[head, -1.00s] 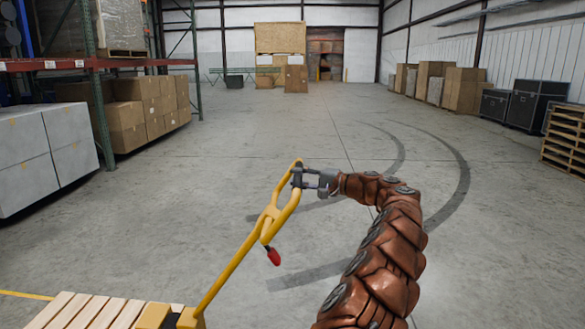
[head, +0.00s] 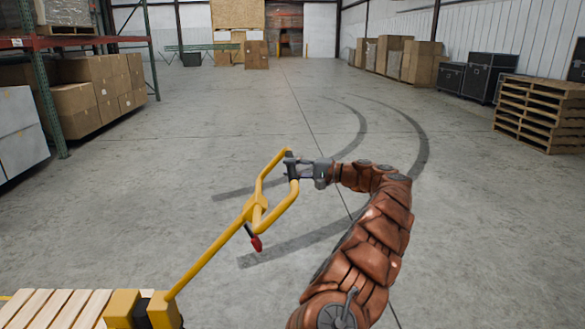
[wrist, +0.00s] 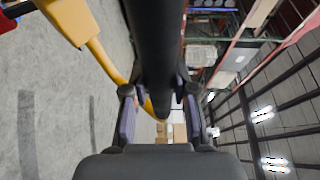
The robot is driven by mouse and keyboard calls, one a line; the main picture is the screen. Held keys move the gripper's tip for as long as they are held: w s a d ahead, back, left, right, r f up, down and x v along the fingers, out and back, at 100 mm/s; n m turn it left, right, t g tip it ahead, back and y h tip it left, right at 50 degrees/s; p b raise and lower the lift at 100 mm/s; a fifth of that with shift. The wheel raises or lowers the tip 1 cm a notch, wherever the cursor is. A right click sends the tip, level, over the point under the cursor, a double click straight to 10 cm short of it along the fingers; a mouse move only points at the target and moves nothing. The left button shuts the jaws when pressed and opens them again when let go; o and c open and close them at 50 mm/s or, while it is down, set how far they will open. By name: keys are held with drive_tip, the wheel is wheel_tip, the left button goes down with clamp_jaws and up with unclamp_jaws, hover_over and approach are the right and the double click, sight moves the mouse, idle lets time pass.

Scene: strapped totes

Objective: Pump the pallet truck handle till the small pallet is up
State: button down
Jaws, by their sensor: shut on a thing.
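The yellow pallet truck handle (head: 263,203) is a loop on a long bar, leaning up and to the right from the truck's yellow body (head: 140,311). A red lever (head: 256,243) hangs below the loop. My gripper (head: 291,168) is shut on the far end of the loop, at its grip bar. In the wrist view, the dark grip bar (wrist: 157,45) runs between the two fingers (wrist: 157,115). The small wooden pallet (head: 52,308) shows at the bottom left, partly cut off. Its height above the floor cannot be told.
Shelving with cardboard boxes (head: 85,108) stands on the left. Stacked pallets (head: 541,112), black cases (head: 488,77) and more boxes (head: 420,62) line the right. The concrete floor around the handle is clear, with dark curved tyre marks.

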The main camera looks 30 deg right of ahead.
drive_tip(key=c, duration=0.9)
unclamp_jaws()
drive_tip(key=shift+w+a+f, duration=0.1)
drive_tip(key=shift+w+f, duration=0.05)
drive_tip(key=shift+f, duration=0.1)
